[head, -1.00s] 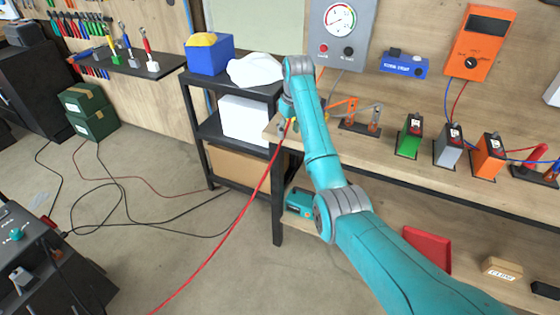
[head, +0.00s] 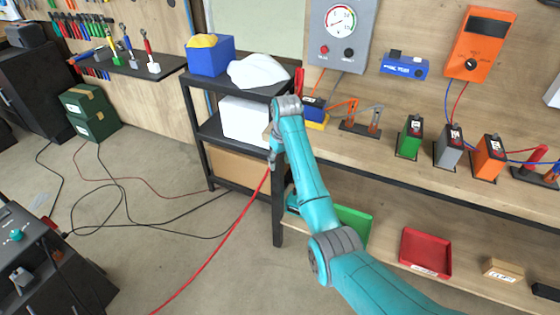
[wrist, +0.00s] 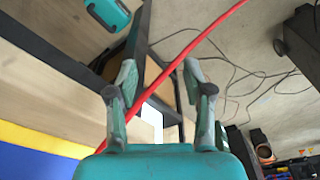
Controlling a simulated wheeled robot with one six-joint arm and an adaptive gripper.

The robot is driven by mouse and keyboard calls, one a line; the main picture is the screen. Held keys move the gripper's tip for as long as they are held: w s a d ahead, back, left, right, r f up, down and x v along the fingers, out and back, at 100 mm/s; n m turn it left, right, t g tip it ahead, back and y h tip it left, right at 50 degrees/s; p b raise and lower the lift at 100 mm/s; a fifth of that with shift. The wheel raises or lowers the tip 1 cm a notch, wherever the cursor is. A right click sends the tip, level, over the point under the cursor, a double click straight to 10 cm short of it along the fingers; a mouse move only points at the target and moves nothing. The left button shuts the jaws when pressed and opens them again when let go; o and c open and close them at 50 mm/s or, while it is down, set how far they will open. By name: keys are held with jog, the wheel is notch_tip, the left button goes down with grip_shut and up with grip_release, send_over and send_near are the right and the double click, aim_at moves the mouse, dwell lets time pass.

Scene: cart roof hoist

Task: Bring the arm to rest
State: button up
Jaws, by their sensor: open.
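My gripper (head: 273,160) hangs down at the left end of the workbench, by the corner of the black shelf rack. In the wrist view my gripper (wrist: 159,80) has its two fingers spread wide, with nothing clasped between them. A red cable (head: 215,252) runs from near my gripper down to the floor at the lower left. In the wrist view the red cable (wrist: 205,37) crosses diagonally behind the fingers; I cannot tell whether it touches them. My arm reaches in from the lower right.
The workbench (head: 335,146) carries a blue and yellow item (head: 315,112) and several batteries, including a green one (head: 410,137). A black rack (head: 197,108) stands left of it. Green (head: 353,222) and red trays (head: 425,252) lie on the lower shelf. Floor at left is open, with black cables.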

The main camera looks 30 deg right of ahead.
dwell(0.3)
jog(key=s+a+f+t, duration=0.2)
jog(key=s+a+f, duration=0.2)
jog(key=s+f, duration=0.6)
jog(key=s+a+f+t, duration=0.25)
jog(key=s+f, duration=0.45)
jog(key=f, duration=0.6)
jog(key=s+a+f+t, duration=0.2)
jog(key=s+a+f, duration=0.1)
jog(key=s, duration=0.7)
jog(key=s+a+r+t, duration=0.2)
jog(key=s+r, duration=0.2)
jog(key=s, duration=0.6)
jog(key=s+a+r+t, duration=0.15)
jog(key=s+r, duration=0.35)
jog(key=s, duration=0.6)
jog(key=s+a+r+t, duration=0.1)
jog(key=s+r, duration=0.5)
jog(key=r, duration=0.3)
jog(key=s+r+t, duration=0.2)
jog(key=s+r, duration=0.4)
jog(key=r, duration=0.3)
jog(key=shift+s+a+r+m, duration=0.25)
jog(key=shift+a+r+m, duration=0.1)
jog(key=shift+m, duration=0.05)
